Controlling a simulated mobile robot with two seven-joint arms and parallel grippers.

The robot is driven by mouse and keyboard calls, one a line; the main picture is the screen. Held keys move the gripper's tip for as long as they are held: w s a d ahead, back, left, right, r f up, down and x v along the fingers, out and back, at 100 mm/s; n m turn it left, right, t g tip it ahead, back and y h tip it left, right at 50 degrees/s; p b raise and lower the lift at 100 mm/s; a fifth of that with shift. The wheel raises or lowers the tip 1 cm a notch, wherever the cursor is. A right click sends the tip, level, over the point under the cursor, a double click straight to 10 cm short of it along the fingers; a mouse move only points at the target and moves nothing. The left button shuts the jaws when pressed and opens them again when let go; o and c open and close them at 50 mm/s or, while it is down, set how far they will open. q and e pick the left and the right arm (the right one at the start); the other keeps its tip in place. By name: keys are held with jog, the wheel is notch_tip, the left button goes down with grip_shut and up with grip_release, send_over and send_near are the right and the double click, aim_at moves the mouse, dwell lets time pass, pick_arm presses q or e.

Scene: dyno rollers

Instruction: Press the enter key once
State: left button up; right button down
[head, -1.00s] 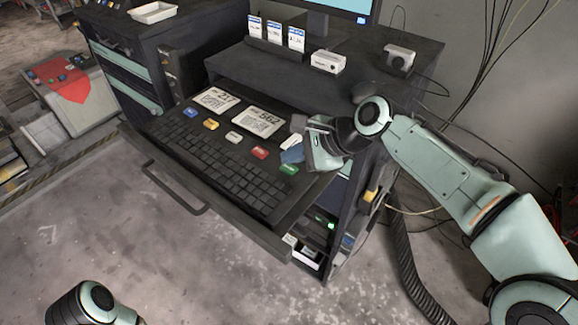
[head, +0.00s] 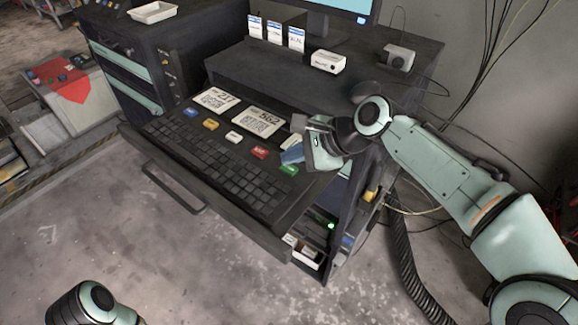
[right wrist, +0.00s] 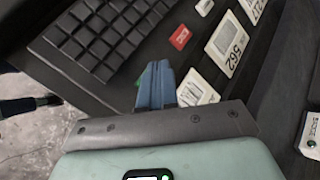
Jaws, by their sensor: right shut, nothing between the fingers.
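A black keyboard (head: 215,162) lies on the pulled-out drawer; it also shows in the right wrist view (right wrist: 105,35). Larger coloured keys line its far edge: blue (head: 191,112), orange (head: 211,124), white (head: 234,137), red (head: 259,152) and green (head: 288,170). I cannot read which is enter. My right gripper (head: 291,156) is shut and empty, its blue fingers just behind and above the green key. Contact cannot be told. My left gripper is out of view.
Two number cards, 217 (head: 216,100) and 562 (head: 257,121), lie behind the keys. A shelf (head: 345,90) with a white box (head: 328,62) rises behind. The drawer handle (head: 172,190) sticks out in front, over open floor.

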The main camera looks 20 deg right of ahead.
aim_at(293, 169)
jog(key=shift+f, duration=0.15)
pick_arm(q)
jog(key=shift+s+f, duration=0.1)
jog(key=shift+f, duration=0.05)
pick_arm(e)
jog(key=shift+f, duration=0.3)
pick_arm(q)
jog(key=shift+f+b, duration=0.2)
jog(key=shift+b, duration=0.1)
pick_arm(e)
jog(key=shift+f, duration=0.4)
dwell(0.4)
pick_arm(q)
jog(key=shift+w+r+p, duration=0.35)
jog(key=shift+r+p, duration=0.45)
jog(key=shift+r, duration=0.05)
pick_arm(e)
jog(key=shift+r, duration=0.8)
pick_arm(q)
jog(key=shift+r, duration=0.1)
pick_arm(e)
jog(key=shift+r, duration=0.1)
